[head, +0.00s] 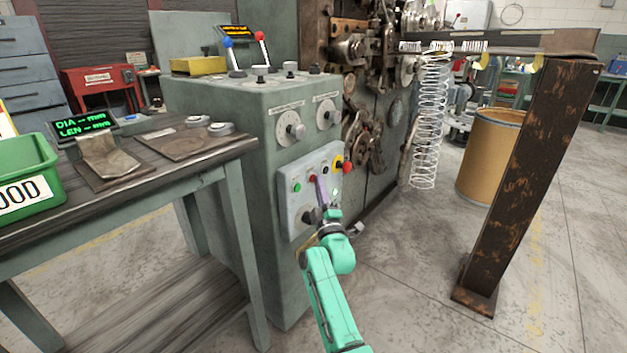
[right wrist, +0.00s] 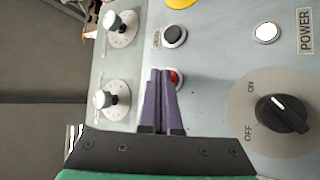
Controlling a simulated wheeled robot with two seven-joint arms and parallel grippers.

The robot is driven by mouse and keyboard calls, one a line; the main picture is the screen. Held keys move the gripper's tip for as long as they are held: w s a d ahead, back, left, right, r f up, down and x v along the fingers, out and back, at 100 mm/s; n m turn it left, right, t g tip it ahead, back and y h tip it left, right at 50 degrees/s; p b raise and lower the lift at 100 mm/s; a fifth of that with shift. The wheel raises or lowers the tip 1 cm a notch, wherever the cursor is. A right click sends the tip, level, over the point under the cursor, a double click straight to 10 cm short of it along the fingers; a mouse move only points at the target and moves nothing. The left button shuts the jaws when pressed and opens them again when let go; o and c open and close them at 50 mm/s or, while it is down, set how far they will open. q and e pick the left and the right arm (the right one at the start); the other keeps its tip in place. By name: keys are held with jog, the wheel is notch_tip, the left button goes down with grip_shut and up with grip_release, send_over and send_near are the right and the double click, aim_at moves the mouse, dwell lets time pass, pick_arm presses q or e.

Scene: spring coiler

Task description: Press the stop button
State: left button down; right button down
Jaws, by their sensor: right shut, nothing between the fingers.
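The control panel (head: 290,211) is a light grey plate on the front of the green machine. A red button (right wrist: 175,77) on it is partly hidden behind my fingers in the right wrist view; it also shows in the head view (head: 313,178). My right gripper (head: 319,181) is shut and empty, its purple fingertips at the red button. In the right wrist view the fingertips (right wrist: 162,71) overlap the button's left side. I cannot tell whether they touch it. My left gripper is not in view.
Near the red button are a green button (head: 296,187), a black button (right wrist: 174,36), a white lamp (right wrist: 267,32) and the power knob (right wrist: 283,113). A red mushroom button on yellow (head: 346,167) sits at the panel's right. A workbench (head: 190,170) stands at left.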

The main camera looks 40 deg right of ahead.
jog(key=shift+w, duration=0.15)
dwell(0.4)
jog(key=shift+s+d+p, duration=0.15)
jog(key=shift+s+p, duration=0.4)
jog(key=shift+s, duration=0.2)
jog(key=s+p, duration=0.1)
jog(key=s, duration=0.1)
jog(key=s+d+p, duration=0.1)
jog(key=s+p, duration=0.1)
jog(key=shift+s+d, duration=0.2)
jog(key=shift+s, duration=0.2)
